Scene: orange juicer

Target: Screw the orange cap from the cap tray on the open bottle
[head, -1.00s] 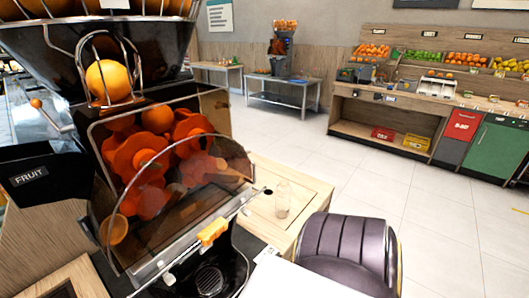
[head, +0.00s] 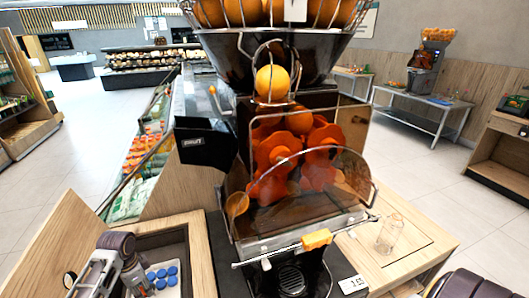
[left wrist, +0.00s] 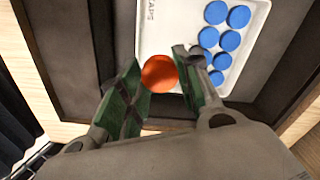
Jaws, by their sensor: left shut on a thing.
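The orange cap (left wrist: 159,74) is between the fingertips of my left gripper (left wrist: 158,70) in the left wrist view, and the gripper is shut on it. The white cap tray (left wrist: 172,30), with several blue caps (left wrist: 229,40), lies just beyond and below the fingers. The open bottle (head: 389,233) is clear, stands on the wooden counter right of the juicer and shows no cap. My right gripper is out of view.
The counter around the bottle is clear.

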